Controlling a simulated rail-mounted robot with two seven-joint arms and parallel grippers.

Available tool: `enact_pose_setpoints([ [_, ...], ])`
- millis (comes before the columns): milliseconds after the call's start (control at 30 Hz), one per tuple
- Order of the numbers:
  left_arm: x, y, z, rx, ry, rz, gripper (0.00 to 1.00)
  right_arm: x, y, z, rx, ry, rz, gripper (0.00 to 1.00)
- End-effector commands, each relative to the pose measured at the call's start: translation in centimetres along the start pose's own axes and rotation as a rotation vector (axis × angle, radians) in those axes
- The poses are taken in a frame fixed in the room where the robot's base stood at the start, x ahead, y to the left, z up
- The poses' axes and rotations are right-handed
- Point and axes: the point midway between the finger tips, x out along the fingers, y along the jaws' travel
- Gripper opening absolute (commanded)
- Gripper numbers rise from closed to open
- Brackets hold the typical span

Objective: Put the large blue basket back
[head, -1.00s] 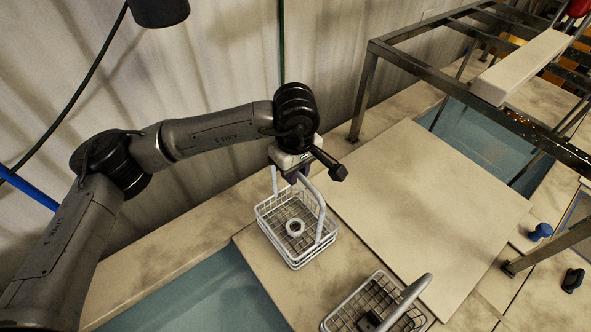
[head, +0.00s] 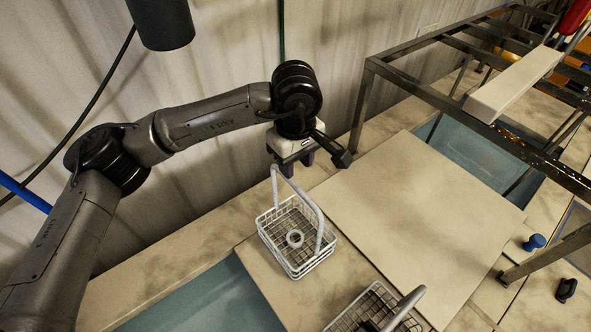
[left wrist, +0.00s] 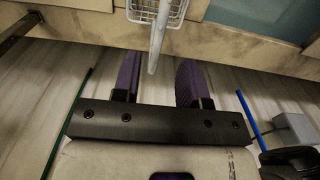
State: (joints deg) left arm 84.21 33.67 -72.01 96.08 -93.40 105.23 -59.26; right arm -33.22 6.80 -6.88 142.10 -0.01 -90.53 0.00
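A pale grey-white wire basket (head: 290,268) stands upright on the beige deck beside an open tank, its handle (head: 318,222) raised. A small pale ring (head: 295,239) lies inside it. My left gripper (head: 297,163) is just above the handle top. In the left wrist view, the purple fingers of my left gripper (left wrist: 158,68) are spread, with the handle (left wrist: 157,45) showing beyond and between them, apparently not gripped. A second wire basket (head: 346,316) with a grey handle is cut off at the bottom edge. Neither basket looks clearly blue. My right gripper is not in view.
A tank with blue-green liquid (head: 215,298) lies left of the basket. A flat beige cover (head: 425,215) lies to its right. A metal frame (head: 440,97) stands over another tank (head: 475,150). A blue knob (head: 534,242) is at the right. A corrugated wall is behind.

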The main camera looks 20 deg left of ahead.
Motion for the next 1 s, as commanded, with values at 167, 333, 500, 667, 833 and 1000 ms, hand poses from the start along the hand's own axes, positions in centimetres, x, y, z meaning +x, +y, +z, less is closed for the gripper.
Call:
enact_pose_setpoints([
  [167,-2.6,0.0,0.0,0.0,0.0,0.001,0.4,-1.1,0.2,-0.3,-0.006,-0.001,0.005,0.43],
  [333,-3.6,0.0,0.0,0.001,0.0,-0.001,0.4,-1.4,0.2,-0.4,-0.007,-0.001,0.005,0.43],
  [500,-3.8,0.0,0.0,0.001,0.0,0.0,0.4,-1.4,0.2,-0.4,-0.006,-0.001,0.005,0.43],
  [667,-3.8,0.0,0.0,0.001,0.0,0.0,0.4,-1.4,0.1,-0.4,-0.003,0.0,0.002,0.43],
  [833,-3.3,0.2,0.8,0.006,-0.036,0.01,0.4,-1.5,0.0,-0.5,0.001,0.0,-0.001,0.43],
  [1000,-0.8,1.1,7.0,0.021,-0.308,0.077,0.4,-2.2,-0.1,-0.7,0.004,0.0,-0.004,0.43],
])
